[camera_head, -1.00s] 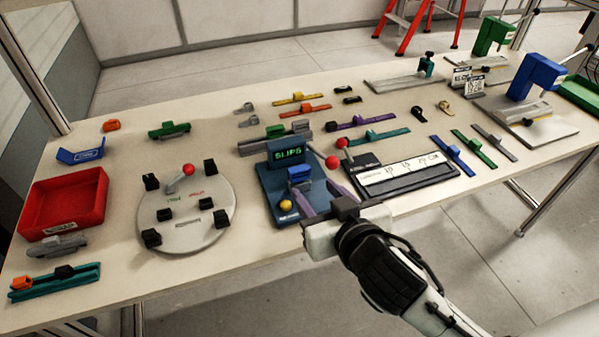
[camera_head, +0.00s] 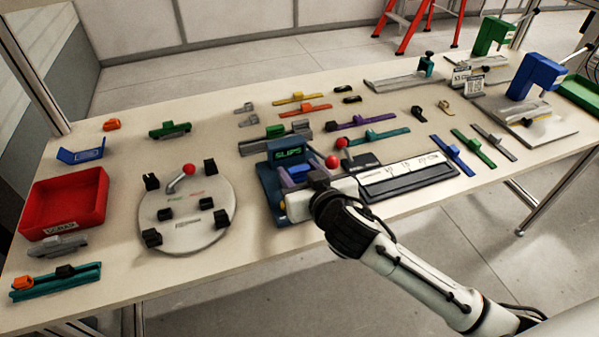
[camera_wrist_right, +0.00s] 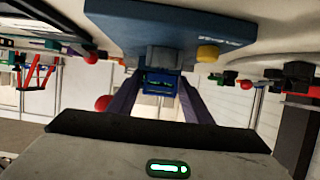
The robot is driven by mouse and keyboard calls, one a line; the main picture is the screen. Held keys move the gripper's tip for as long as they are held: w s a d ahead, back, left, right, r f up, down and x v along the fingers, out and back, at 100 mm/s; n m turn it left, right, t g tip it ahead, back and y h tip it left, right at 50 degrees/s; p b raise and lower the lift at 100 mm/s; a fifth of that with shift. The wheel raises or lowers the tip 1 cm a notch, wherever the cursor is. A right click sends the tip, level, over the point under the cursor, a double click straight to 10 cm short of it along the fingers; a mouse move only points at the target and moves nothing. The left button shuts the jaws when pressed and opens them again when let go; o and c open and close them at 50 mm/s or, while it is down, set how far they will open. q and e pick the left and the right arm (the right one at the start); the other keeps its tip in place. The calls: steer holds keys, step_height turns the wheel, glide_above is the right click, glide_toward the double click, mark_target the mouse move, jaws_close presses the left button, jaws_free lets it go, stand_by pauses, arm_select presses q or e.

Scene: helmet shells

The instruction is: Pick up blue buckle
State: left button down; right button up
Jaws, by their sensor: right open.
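The blue buckle (camera_head: 298,170) sits on the blue test stand (camera_head: 268,190) with the "SLIPS" display, near the table's middle front. In the right wrist view the buckle (camera_wrist_right: 159,77) shows ahead of the palm, against a grey holder (camera_wrist_right: 165,58) on the stand. My right gripper (camera_head: 299,176) is open, with its purple fingers reaching over the stand. In the wrist view the fingers lie on both sides of the buckle; I cannot tell whether they touch it. The wrist partly hides the stand's front. My left gripper is not in view.
A red-knobbed lever (camera_head: 332,162) stands close right of the gripper, beside a black-and-white panel (camera_head: 405,178). A round grey plate (camera_head: 187,230) with black blocks lies left. A red tray (camera_head: 62,203) is far left. Several coloured straps lie behind and to the right.

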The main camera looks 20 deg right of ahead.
steer(key=shift+c, duration=0.2)
steer(key=c, duration=0.8)
steer(key=shift+o, duration=0.2)
